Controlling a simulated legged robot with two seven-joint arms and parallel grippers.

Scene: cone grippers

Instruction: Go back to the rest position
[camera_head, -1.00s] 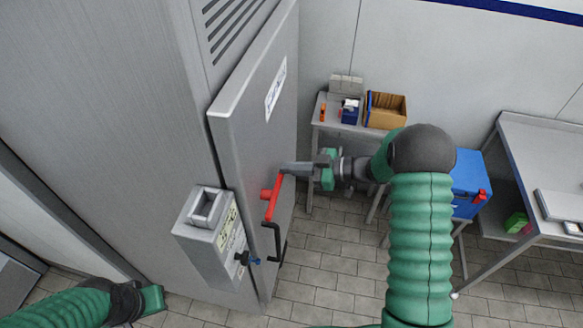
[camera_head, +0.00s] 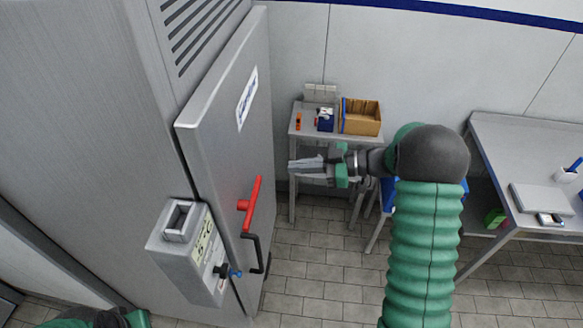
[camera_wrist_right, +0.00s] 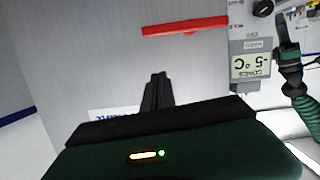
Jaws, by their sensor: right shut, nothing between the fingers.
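My right gripper (camera_head: 306,165) is shut and empty in the head view, to the right of the cabinet door and apart from the red handle (camera_head: 252,207). Its closed fingers also show in the right wrist view (camera_wrist_right: 157,92), with the red handle (camera_wrist_right: 185,27) beyond them. The grey cabinet door (camera_head: 225,130) carries the handle and looks closed or nearly so. My left gripper (camera_head: 135,318) is only partly seen at the lower left edge; its fingers cannot be made out.
A control box (camera_head: 190,250) with a display juts from the cabinet. A small table (camera_head: 300,133) with a cardboard box (camera_head: 361,117) stands behind my right gripper. A metal bench (camera_head: 500,140) is at the right. Tiled floor (camera_head: 310,270) is open between.

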